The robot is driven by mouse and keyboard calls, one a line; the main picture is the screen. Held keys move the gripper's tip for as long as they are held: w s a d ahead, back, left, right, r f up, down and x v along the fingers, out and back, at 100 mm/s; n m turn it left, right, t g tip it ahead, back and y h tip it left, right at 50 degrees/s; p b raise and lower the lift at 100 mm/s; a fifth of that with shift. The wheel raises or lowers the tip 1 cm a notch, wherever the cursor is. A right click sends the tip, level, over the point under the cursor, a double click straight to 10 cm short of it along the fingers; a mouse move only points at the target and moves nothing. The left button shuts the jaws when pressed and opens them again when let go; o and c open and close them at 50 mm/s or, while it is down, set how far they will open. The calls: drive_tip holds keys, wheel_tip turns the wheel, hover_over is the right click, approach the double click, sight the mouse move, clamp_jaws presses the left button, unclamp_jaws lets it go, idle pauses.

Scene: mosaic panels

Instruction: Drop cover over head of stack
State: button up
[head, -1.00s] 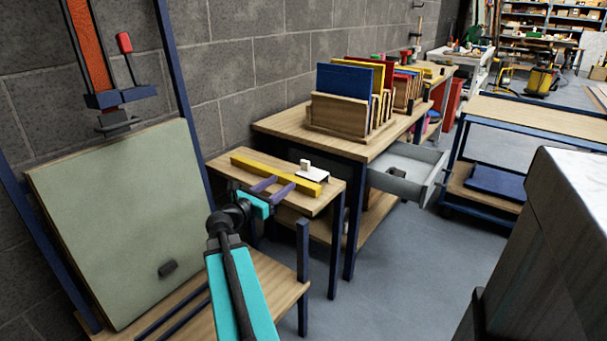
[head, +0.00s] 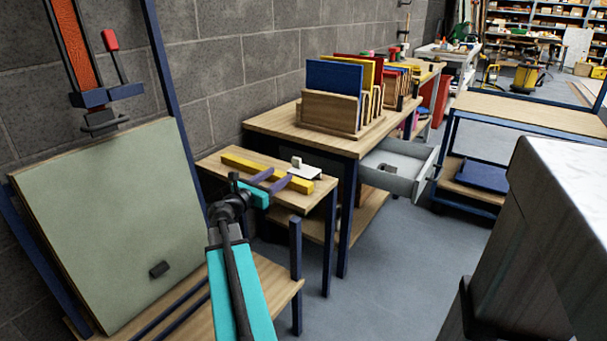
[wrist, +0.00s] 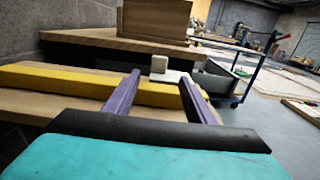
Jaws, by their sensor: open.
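A thin white plate with a white knob (head: 296,161) lies on the small wooden side table, at the right end of a yellow bar (head: 240,166). It may be the cover. My gripper (head: 282,174) is open and empty, its two purple fingers over the table and pointing at the plate. In the wrist view the knob (wrist: 159,64) shows between the open fingertips, just beyond them. I cannot tell whether the fingers touch the plate. Coloured panels (head: 335,78) stand upright in a wooden rack (head: 328,109) on the larger table behind. I cannot tell which thing is the stack.
A large grey-green board (head: 105,225) leans in a blue frame at the left. An open grey drawer (head: 400,160) juts from the larger table. A pale block-shaped unit (head: 560,210) stands close at the right. Clear floor (head: 390,260) lies between.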

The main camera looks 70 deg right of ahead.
sight(295, 163)
drive_tip(key=shift+b+x, duration=0.3)
drive_tip(key=shift+x, duration=1.7)
drive_tip(key=shift+b+x, duration=0.8)
drive_tip(key=shift+x, duration=1.3)
drive_tip(key=shift+d+f, duration=0.1)
drive_tip(key=shift+d, duration=0.4)
drive_tip(key=shift+c, duration=0.3)
drive_tip(key=c, duration=1.2)
